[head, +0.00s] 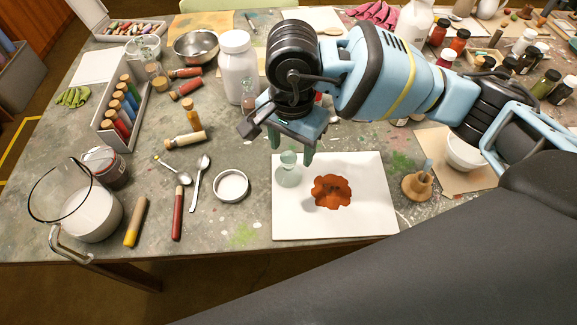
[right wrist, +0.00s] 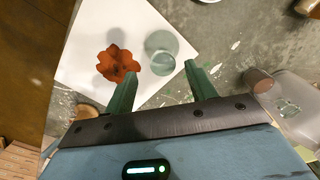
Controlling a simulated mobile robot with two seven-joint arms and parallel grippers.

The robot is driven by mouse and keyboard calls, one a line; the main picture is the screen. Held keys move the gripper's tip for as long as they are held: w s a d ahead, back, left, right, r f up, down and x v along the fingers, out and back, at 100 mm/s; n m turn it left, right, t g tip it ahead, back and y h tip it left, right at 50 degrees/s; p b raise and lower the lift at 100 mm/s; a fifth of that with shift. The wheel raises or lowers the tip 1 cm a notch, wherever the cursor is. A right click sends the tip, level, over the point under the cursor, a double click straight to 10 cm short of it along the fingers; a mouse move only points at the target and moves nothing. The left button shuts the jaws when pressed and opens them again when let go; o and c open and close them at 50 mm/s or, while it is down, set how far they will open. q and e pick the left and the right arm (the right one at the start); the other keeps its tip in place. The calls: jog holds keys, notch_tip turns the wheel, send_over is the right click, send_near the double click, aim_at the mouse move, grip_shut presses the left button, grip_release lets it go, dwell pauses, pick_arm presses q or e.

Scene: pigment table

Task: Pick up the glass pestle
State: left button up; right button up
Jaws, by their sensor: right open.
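The glass pestle (head: 288,174) is pale green and clear, with a rounded knob above a wider base. It stands upright on the left part of a white slab (head: 285,225), beside a patch of orange-brown pigment (head: 331,191). My right gripper (head: 291,148) is open and empty, pointing down just above the pestle, with its green fingers near the knob. In the right wrist view the pestle (right wrist: 161,48) shows beyond and between the open fingertips (right wrist: 159,73), and I see no contact. My left gripper is not in view.
A white jar (head: 237,68) and a metal bowl (head: 196,46) stand behind and to the left. A wooden holder (head: 417,185) is right of the slab. A lid (head: 231,186), spoons and pigment sticks lie left. The slab's front is clear.

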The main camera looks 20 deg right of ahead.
aim_at(289, 155)
jog(key=shift+w+a+f, duration=0.1)
jog(key=shift+a+f, duration=0.05)
jog(key=shift+f, duration=1.15)
jog(key=shift+a+f, duration=0.1)
jog(key=shift+f, duration=1.15)
jog(key=c, duration=1.2)
jog(key=shift+r, duration=0.15)
jog(key=shift+r, duration=0.55)
notch_tip(289, 155, up, 2)
jog(key=shift+r, duration=0.25)
jog(key=s+d, duration=0.1)
jog(key=s, duration=0.4)
jog(key=s+d, duration=0.1)
jog(key=s, duration=0.4)
jog(key=s+d+r+b, duration=0.1)
jog(key=s, duration=0.4)
jog(key=shift+s+r, duration=0.1)
jog(key=shift+s, duration=0.25)
